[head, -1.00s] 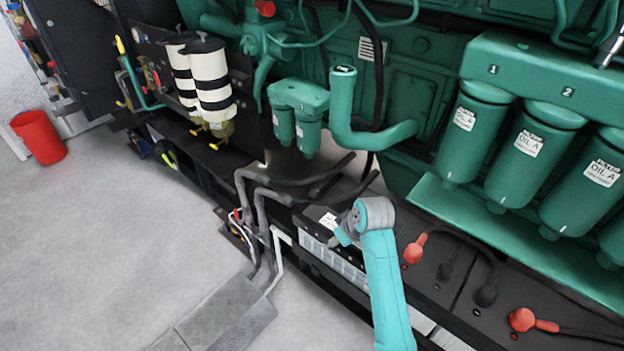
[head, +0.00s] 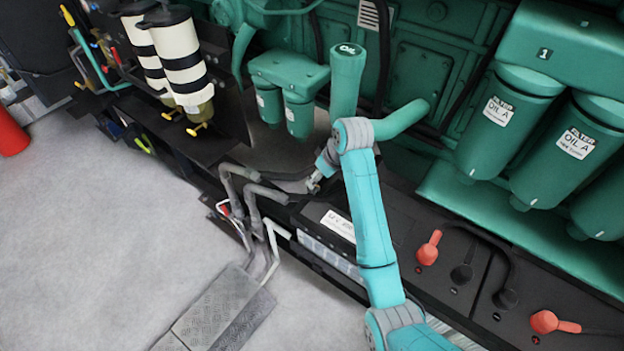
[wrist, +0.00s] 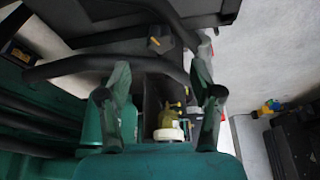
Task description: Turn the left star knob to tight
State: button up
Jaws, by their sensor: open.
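My gripper (head: 313,185) is small in the head view, at the end of my arm near the dark hoses and below the green pipe. In the wrist view my gripper (wrist: 165,95) has its two fingers spread apart with nothing held between them. A small dark knob-like part with a yellow mark (wrist: 158,41) lies beyond the fingertips; I cannot tell surely whether it is the left star knob. A brass-coloured fitting with a pale ring (wrist: 171,122) shows between the fingers. In the head view I cannot make out a star knob clearly.
Dark hoses (head: 240,180) bend beside my gripper. A green pipe (head: 347,75) rises behind my arm. Black-and-white striped filters (head: 184,52) with yellow handles stand at upper left. Red terminal covers (head: 428,248) are at right. The grey floor at left is mostly open.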

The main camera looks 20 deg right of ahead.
jog(key=shift+x, duration=3.5)
jog(key=shift+s, duration=0.1)
jog(key=c, duration=1.1)
jog(key=shift+c, duration=0.2)
